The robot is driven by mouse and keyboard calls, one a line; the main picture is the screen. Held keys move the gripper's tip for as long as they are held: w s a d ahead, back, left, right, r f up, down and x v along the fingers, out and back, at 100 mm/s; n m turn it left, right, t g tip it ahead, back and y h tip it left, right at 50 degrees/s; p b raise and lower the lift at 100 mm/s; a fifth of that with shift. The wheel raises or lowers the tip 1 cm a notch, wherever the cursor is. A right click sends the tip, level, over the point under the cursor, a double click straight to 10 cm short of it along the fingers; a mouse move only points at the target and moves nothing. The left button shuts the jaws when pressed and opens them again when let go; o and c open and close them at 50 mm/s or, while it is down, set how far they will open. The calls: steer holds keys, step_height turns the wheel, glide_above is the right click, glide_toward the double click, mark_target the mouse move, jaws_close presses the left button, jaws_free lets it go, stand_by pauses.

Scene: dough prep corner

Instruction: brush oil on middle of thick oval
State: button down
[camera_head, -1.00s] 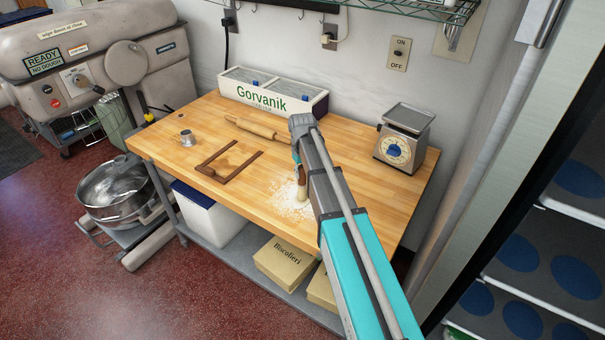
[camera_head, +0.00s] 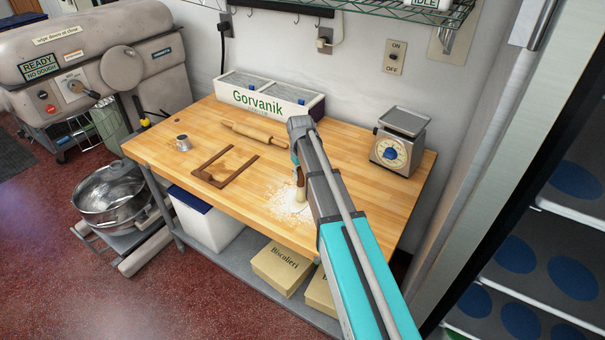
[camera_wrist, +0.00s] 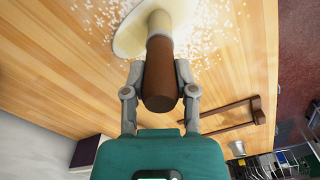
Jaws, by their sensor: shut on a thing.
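My gripper (camera_wrist: 160,72) is shut on a brush, one finger on each side of its brown handle (camera_wrist: 160,78). The brush's pale end (camera_wrist: 159,27) points away from the gripper and meets a pale, rounded dough piece (camera_wrist: 127,38) on the floured wood. The brush end overlaps the dough; I cannot tell how firmly it touches. Only part of the dough shows in the wrist view, so its full outline and thickness are unclear. In the head view the brush (camera_head: 301,192) stands over the flour patch, and my arm hides much of that spot.
On the wooden table (camera_head: 240,215) are a brown U-shaped frame (camera_head: 238,173), a small metal cup (camera_head: 183,143), a rolling pin (camera_head: 252,134), a Gorvanik box (camera_head: 262,102) and a dial scale (camera_head: 393,151).

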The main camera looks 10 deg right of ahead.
steer(key=s+a, duration=0.3)
steer(key=shift+s+a, duration=0.1)
steer(key=shift+s, duration=0.3)
stand_by(0.3)
stand_by(0.4)
steer(key=shift+w, duration=0.1)
steer(key=shift+w+d, duration=1.65)
steer(key=shift+w, duration=0.2)
steer(key=shift+s, duration=0.1)
